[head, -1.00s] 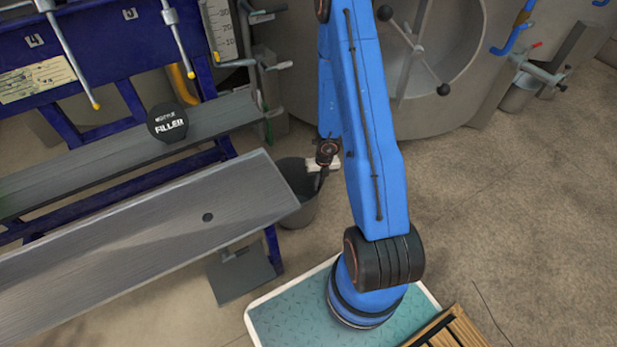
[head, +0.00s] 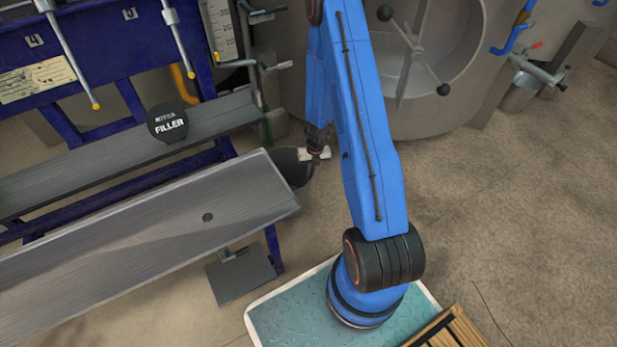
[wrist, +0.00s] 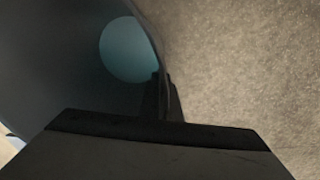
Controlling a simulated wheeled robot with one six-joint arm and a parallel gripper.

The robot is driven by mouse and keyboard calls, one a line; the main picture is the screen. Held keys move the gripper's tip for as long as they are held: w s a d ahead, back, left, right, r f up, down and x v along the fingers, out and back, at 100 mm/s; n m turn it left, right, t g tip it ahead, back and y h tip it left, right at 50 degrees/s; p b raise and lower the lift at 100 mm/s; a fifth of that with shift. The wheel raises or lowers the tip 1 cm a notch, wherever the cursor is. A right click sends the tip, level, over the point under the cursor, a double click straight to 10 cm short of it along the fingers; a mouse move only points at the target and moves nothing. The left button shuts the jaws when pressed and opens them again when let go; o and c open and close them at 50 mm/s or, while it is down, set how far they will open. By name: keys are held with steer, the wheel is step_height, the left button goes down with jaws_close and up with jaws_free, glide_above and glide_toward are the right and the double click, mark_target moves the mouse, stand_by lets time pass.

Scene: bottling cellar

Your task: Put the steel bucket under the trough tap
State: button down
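The steel bucket (head: 297,168), dark grey, shows in part behind the right end of the front metal trough (head: 130,245), which hides part of it. My gripper (head: 318,153) is at the bucket's right upper rim. In the wrist view the bucket's dark inner wall (wrist: 60,60) and round bluish bottom fill the left side. The gripper fingers (wrist: 162,98) straddle the rim, shut on it. I cannot make out the trough tap for certain; lever fittings (head: 270,66) stand near the back trough's (head: 110,155) right end.
A large tank (head: 430,60) with a spoked wheel stands behind my arm. A fitting with a grey cylinder (head: 518,92) is at right. The floor (head: 500,210) at right is clear.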

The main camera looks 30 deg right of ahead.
steer(key=shift+w, duration=0.75)
steer(key=shift+f, duration=1.75)
steer(key=c, duration=2)
jaws_free()
steer(key=shift+f, duration=0.1)
